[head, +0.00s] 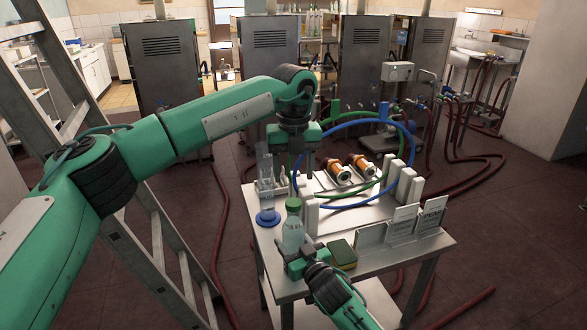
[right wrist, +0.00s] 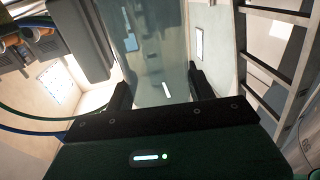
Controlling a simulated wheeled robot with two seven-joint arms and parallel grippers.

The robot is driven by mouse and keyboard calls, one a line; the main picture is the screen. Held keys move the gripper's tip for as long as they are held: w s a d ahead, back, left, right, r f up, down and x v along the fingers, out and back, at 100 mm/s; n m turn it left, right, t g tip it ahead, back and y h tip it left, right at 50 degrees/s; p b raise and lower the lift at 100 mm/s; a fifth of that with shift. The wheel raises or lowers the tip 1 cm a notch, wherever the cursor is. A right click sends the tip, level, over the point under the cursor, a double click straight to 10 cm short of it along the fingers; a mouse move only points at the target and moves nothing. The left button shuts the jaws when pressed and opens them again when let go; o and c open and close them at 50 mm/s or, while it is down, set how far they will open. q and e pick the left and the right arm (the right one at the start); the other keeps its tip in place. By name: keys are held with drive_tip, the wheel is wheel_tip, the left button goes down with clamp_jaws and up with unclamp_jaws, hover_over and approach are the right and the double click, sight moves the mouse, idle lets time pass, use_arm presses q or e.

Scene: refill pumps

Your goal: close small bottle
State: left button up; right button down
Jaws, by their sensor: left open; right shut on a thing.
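The small clear bottle (head: 292,235) stands upright near the front left of the metal table, with a green cap (head: 293,204) at its top. I cannot tell how tightly the cap sits. My right gripper (head: 303,258) is shut on the bottle's lower body. In the right wrist view the clear bottle (right wrist: 150,50) fills the space between the fingers; its top is out of that picture. My left gripper (head: 296,177) is open and points down, behind and above the cap, seemingly apart from it. Its fingertips are partly hard to make out.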

sight(293, 202)
use_arm(q)
drive_tip(key=shift+n, duration=0.9)
drive_tip(key=shift+f, duration=3.95)
drive_tip(key=c, duration=1.1)
